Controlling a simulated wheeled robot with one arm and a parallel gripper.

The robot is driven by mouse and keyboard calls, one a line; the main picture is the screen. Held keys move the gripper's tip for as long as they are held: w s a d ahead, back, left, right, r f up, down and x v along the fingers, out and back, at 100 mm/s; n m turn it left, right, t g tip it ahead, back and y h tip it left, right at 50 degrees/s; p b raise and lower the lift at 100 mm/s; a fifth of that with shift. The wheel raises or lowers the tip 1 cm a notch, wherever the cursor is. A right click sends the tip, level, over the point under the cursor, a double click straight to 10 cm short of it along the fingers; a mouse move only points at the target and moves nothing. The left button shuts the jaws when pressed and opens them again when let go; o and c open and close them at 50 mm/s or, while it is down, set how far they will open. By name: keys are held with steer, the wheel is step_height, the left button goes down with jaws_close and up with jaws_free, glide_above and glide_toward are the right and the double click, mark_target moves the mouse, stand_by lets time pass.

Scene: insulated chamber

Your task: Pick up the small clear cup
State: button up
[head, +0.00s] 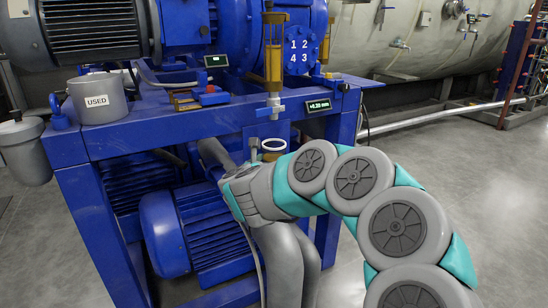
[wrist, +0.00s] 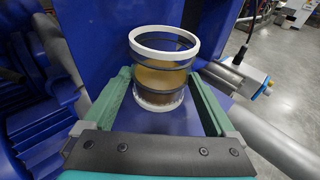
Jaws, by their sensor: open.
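The small clear cup (wrist: 160,78) has a white rim and a pale base, with an amber tint and dark bands showing in its wall. It stands upright on a blue surface in the wrist view. In the head view its white rim (head: 272,145) shows below a valve, with its lower part mostly hidden by my arm. My gripper (wrist: 163,95) is open, with one green finger on each side of the cup. A narrow gap shows at the left; contact at the right is hard to tell.
A vertical amber sight tube with a valve (head: 271,106) hangs just above the cup. A metal fitting with a blue handle (wrist: 238,78) is right of the cup in the wrist view. A grey container labelled USED (head: 98,100) stands on the blue frame (head: 150,133) at left.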

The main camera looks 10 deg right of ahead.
steer(key=shift+c, duration=0.4)
steer(key=c, duration=1.2)
steer(key=shift+c, duration=0.2)
steer(key=shift+r, duration=0.15)
